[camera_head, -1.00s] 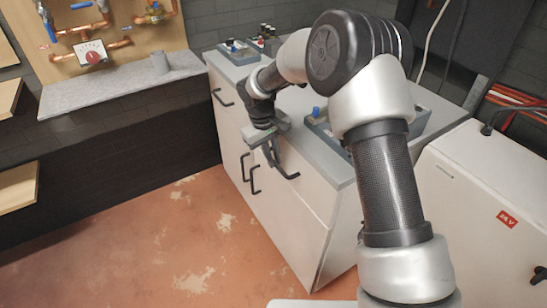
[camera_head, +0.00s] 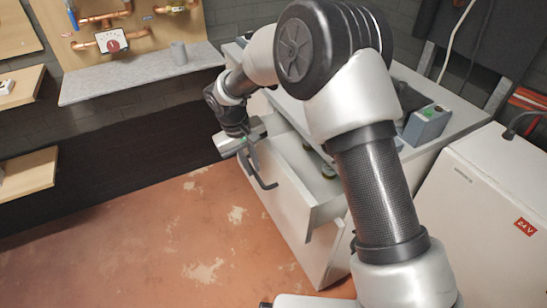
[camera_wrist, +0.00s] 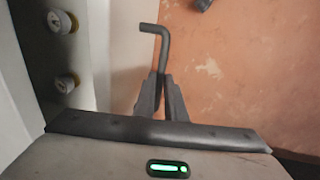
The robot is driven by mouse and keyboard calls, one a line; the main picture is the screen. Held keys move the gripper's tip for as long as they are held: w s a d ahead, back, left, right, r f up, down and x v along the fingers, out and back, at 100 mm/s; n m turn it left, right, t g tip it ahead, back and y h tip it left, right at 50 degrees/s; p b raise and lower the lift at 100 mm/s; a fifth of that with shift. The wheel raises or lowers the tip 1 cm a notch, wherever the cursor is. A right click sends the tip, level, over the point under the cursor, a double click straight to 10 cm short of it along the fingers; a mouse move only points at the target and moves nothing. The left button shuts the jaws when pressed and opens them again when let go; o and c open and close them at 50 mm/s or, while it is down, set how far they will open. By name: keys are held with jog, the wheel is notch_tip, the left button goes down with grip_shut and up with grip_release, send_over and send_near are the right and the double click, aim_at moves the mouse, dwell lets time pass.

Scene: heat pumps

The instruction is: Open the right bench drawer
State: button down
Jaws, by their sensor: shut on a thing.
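The right bench drawer (camera_head: 283,178) in the white bench is pulled out, and its open inside shows in the head view with a few round items in it. Its dark bar handle (camera_head: 263,181) is on the front panel. My gripper (camera_head: 247,154) is at the far end of the handle. In the wrist view my gripper (camera_wrist: 161,100) is shut on the handle (camera_wrist: 161,45), whose bent end sticks out beyond the fingertips. The drawer inside (camera_wrist: 62,60) shows at the left of the wrist view, with two round white-and-yellow items.
A grey-blue box (camera_head: 427,125) stands on the bench top. A white cabinet (camera_head: 490,195) marked 24 V stands to the right. A grey shelf (camera_head: 140,75) is on the back wall. The reddish floor (camera_head: 160,240) in front of the drawer is clear.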

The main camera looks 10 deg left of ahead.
jog(key=s+a, duration=0.9)
jog(key=a, duration=0.5)
jog(key=shift+s, duration=0.25)
jog(key=c, duration=1.8)
grip_release()
jog(key=shift+r, duration=0.1)
jog(key=a+r+p, duration=0.1)
jog(key=r, duration=0.4)
jog(key=s+a+r+p, duration=0.1)
jog(key=r+p, duration=0.1)
jog(key=r, duration=0.4)
jog(key=s+r+p, duration=0.1)
jog(key=r, duration=0.5)
jog(key=shift+a, duration=0.4)
